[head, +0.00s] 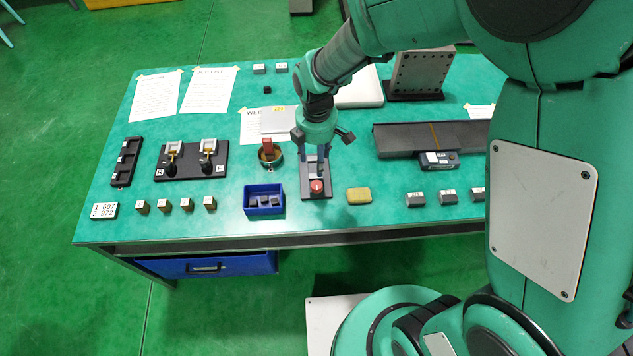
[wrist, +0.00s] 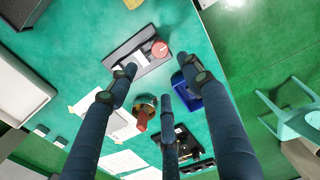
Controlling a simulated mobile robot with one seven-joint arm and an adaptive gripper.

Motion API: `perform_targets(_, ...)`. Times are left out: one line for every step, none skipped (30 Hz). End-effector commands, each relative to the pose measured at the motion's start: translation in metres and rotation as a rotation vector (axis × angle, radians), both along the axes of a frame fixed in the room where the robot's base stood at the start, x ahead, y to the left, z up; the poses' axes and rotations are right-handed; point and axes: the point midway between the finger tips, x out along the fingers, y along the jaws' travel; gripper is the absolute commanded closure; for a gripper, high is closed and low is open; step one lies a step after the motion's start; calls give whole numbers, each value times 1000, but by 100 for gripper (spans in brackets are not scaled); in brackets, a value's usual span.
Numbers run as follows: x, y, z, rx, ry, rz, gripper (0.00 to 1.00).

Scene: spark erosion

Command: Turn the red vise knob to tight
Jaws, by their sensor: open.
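The red vise knob (head: 317,186) is a round red cap with a small pale mark, on the front end of a dark grey vise base (head: 307,195) near the table's front edge. In the wrist view the red knob (wrist: 160,48) is at the upper middle, beyond the fingertips. My gripper (head: 315,158) points down over the rear part of the vise, behind the knob. In the wrist view its fingers (wrist: 157,82) are spread apart with nothing between them. The knob is clear of the fingers there. The vise's rear part is partly hidden by my gripper.
A blue bin (head: 264,188) with dark blocks stands left of the vise, and a yellow sponge (head: 359,195) lies to its right. A round holder with a red piece (head: 268,147) is behind left. A long dark tray (head: 400,139) lies right. Table in front is clear.

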Motion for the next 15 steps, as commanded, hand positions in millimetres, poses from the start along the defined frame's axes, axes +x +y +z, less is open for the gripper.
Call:
perform_targets(0, 0, -2, 0, 1, 0, 50)
perform_targets(0, 0, -2, 0, 1, 0, 50)
perform_targets(0, 0, -4, 0, 1, 0, 50)
perform_targets(0, 0, -6, 0, 2, -1, 50)
perform_targets(-1, 0, -8, 0, 2, -1, 50)
perform_targets(-1, 0, -11, 0, 2, -1, 50)
perform_targets(-1, 0, -13, 0, 2, -1, 50)
perform_targets(-1, 0, -16, 0, 2, -1, 50)
perform_targets(-1, 0, -20, 0, 2, -1, 50)
perform_targets(-1, 0, -24, 0, 3, -1, 50)
perform_targets(-1, 0, -28, -1, 3, -1, 50)
perform_targets(-1, 0, -33, -1, 3, -1, 50)
perform_targets(-1, 0, -38, 0, 3, -1, 50)
perform_targets(-1, 0, -42, 0, 3, -1, 50)
perform_targets(-1, 0, -48, -1, 3, -1, 50)
